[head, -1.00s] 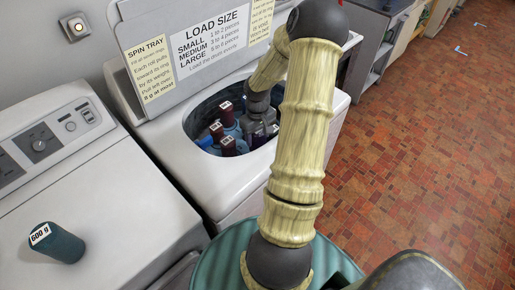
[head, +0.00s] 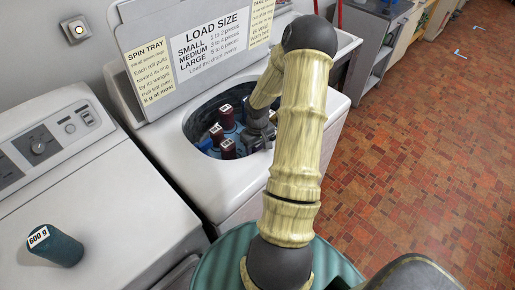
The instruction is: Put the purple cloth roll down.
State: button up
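My gripper (head: 257,140) is inside the open drum of the white top-loading washer (head: 172,130), at the right part of the opening. My forearm reaches down into it from above. The fingertips are small and dark here, so I cannot tell whether they are open or shut. I cannot make out the purple cloth roll for certain; it may be hidden at or below my gripper. Several dark red rolls with white labels (head: 228,149) stand upright in the drum to the left of my gripper, among blue parts (head: 231,133).
The raised lid (head: 190,45) carries load and spin tray signs. A green ribbed round shape (head: 222,262) is at the bottom. Tiled floor (head: 400,160) is open at right.

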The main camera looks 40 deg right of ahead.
jog(key=shift+f, duration=0.1)
jog(key=o, duration=1.4)
notch_tip(320, 180, up, 12)
jog(key=shift+r+p, duration=0.15)
jog(key=shift+p, duration=0.25)
jog(key=shift+n+t+h, duration=0.3)
jog(key=shift+n+t, duration=0.1)
jog(key=shift+n, duration=0.1)
jog(key=a+r, duration=0.1)
jog(key=a, duration=0.4)
jog(key=a+r, duration=0.2)
jog(key=a, duration=0.3)
jog(key=s+a+r, duration=0.1)
jog(key=a+r, duration=0.1)
jog(key=a, duration=0.3)
jog(key=shift+t, duration=0.9)
jog(key=s+a+r, duration=0.1)
jog(key=s+a, duration=0.1)
jog(key=a, duration=0.1)
jog(key=s+a+r, duration=0.1)
jog(key=s+a, duration=0.1)
jog(key=a, duration=0.2)
jog(key=s+a+r, duration=0.1)
jog(key=s+a, duration=0.1)
jog(key=a, duration=0.1)
jog(key=shift+s+a+r, duration=0.1)
jog(key=shift+a+r, duration=0.15)
jog(key=shift+a, duration=0.05)
